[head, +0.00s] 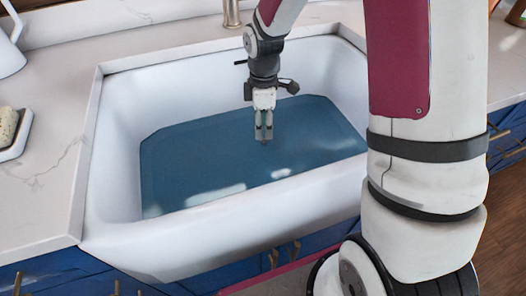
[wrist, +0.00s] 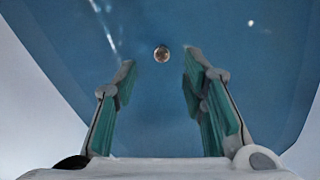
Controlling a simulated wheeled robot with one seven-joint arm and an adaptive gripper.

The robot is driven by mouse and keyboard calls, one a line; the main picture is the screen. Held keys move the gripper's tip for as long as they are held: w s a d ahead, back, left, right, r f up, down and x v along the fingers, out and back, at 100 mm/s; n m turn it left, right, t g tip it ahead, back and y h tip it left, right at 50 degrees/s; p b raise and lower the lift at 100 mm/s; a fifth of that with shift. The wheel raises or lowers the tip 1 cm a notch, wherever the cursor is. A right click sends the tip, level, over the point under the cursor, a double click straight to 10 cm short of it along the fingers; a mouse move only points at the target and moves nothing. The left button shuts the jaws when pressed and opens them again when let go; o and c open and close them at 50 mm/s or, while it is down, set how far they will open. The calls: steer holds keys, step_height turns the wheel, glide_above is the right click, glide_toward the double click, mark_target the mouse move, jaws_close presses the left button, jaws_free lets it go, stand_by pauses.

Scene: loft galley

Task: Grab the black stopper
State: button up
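My gripper (head: 264,138) points down inside the white sink (head: 200,240), over a blue surface (head: 190,165) that looks like water. In the wrist view my gripper (wrist: 160,72) is open, with its two green-padded fingers apart and nothing between them. A small round brownish thing with a pale rim (wrist: 161,54) shows just beyond the fingertips, roughly centred between them. I cannot tell whether it is the stopper or a drain. No clearly black stopper shows in either view. In the head view, my gripper may hide what lies under it.
The sink walls rise on all sides of my gripper. A faucet base (head: 231,13) stands at the back rim. Pale counter (head: 40,180) lies left, with a soap dish (head: 15,138) and a white pitcher (head: 10,45). Blue cabinets (head: 75,272) are below.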

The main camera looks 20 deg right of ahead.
mark_target(263, 141)
steer(key=shift+a+f+b, duration=0.1)
steer(key=shift+f+b, duration=0.85)
steer(key=shift+f, duration=2.6)
steer(key=shift+r, duration=0.1)
jaws_close()
